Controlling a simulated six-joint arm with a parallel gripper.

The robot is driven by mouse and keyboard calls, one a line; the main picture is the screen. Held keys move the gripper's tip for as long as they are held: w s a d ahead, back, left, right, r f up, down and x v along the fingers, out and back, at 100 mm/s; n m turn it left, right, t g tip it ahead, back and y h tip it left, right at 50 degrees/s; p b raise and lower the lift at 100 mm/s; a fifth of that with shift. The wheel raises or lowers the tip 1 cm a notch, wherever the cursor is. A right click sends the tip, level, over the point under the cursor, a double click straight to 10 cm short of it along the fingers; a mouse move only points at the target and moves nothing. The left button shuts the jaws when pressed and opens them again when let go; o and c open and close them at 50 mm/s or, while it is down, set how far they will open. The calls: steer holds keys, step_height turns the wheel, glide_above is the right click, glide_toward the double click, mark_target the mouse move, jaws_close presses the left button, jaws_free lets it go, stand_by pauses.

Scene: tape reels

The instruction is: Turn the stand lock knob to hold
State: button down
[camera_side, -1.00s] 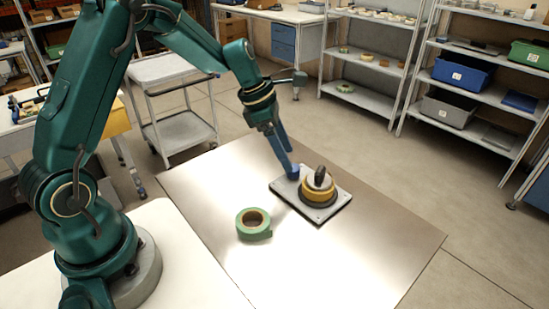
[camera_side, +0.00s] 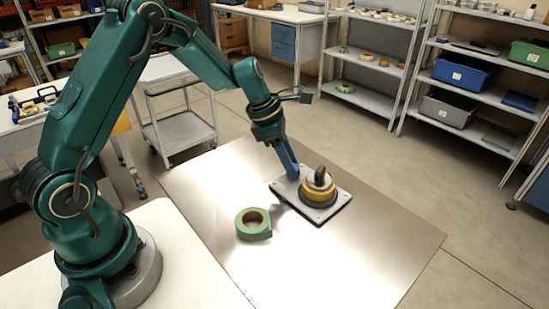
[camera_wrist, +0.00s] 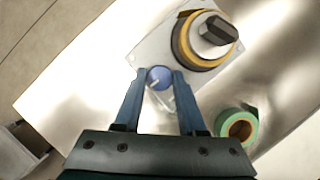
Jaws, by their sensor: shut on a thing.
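The stand is a grey square plate (camera_side: 325,212) on the metal sheet, with a yellow-edged reel (camera_side: 318,191) and a dark block on top of its hub; the reel also shows in the wrist view (camera_wrist: 183,47). The round blue lock knob (camera_wrist: 160,78) sits on the plate near one corner, beside the reel, with a small pale mark on its face. My gripper (camera_wrist: 160,81) points down at it, with one blue finger on each side, shut on the knob. In the side view my gripper (camera_side: 293,174) hides most of the knob.
A green tape roll (camera_side: 253,224) lies on the metal sheet (camera_side: 330,265) in front of the plate, apart from my gripper. The sheet is otherwise clear. A trolley (camera_side: 180,130) and shelves (camera_side: 480,95) stand farther back.

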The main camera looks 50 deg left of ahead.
steer(key=shift+m, duration=0.3)
steer(key=m+g+h, duration=0.1)
steer(key=m, duration=0.1)
steer(key=shift+w+a+m, duration=0.1)
steer(key=shift+w+m, duration=0.05)
steer(key=shift+m, duration=0.25)
steer(key=m+g, duration=0.1)
steer(key=m, duration=0.2)
steer(key=shift+m+h, duration=0.3)
steer(key=m+g, duration=0.1)
steer(key=m, duration=0.2)
steer(key=shift+w+g, duration=0.1)
steer(key=shift+g, duration=0.2)
steer(key=shift+m+g, duration=0.4)
steer(key=shift+m, duration=0.6)
steer(key=shift+w+r+m+g, duration=0.1)
steer(key=shift+m+g, duration=0.2)
steer(key=shift+m, duration=0.5)
steer(key=shift+c, duration=2.4)
jaws_free()
